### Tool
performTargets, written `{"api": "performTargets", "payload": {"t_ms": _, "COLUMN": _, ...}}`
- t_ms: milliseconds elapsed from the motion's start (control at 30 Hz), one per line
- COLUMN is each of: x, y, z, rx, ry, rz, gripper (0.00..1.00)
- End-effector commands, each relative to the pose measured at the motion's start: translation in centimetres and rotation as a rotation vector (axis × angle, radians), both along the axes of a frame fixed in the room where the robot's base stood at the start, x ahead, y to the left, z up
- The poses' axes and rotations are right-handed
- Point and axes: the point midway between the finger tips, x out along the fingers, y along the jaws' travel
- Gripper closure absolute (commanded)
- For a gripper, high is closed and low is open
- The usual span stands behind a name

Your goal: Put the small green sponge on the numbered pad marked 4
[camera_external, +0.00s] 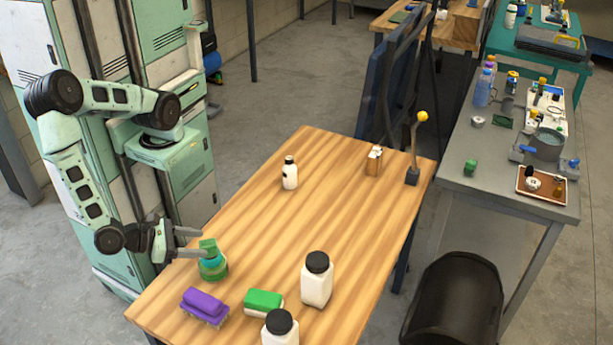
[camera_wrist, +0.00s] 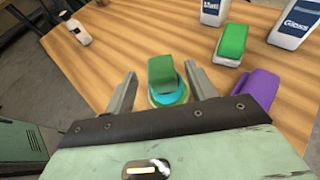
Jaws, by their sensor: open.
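A small green block that looks like the small green sponge (camera_external: 208,245) sits on top of a round green and teal object (camera_external: 213,267) near the left edge of the wooden table. My gripper (camera_external: 200,242) is open, its fingers pointing at this sponge. In the wrist view, the sponge (camera_wrist: 162,70) and the round teal-rimmed object (camera_wrist: 168,94) show between my two spread fingers (camera_wrist: 160,74), with gaps on both sides. A larger green and white sponge (camera_external: 264,301) lies flat nearby. I cannot make out a pad marked 4.
A purple brush (camera_external: 204,304) and white black-capped bottles (camera_external: 317,283) stand near the front. A small white bottle (camera_external: 289,174) stands farther back. The wooden table's middle (camera_external: 330,205) is clear.

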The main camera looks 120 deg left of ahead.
Motion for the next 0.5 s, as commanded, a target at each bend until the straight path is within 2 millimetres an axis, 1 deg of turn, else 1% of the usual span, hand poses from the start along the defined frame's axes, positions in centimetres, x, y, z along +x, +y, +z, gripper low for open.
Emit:
{"api": "performTargets", "payload": {"t_ms": 33, "x": -0.7, "y": -0.9, "z": 0.4, "rx": -0.005, "ry": -0.001, "rz": -0.003, "gripper": 0.44}}
{"api": "performTargets", "payload": {"t_ms": 200, "x": -2.8, "y": -2.9, "z": 1.6, "rx": -0.004, "ry": 0.0, "rz": -0.002, "gripper": 0.44}}
{"api": "performTargets", "payload": {"t_ms": 333, "x": -3.7, "y": -3.8, "z": 2.2, "rx": -0.001, "ry": -0.001, "rz": -0.001, "gripper": 0.44}}
{"api": "performTargets", "payload": {"t_ms": 500, "x": -4.2, "y": -4.2, "z": 2.5, "rx": 0.0, "ry": 0.0, "rz": -0.001, "gripper": 0.44}}
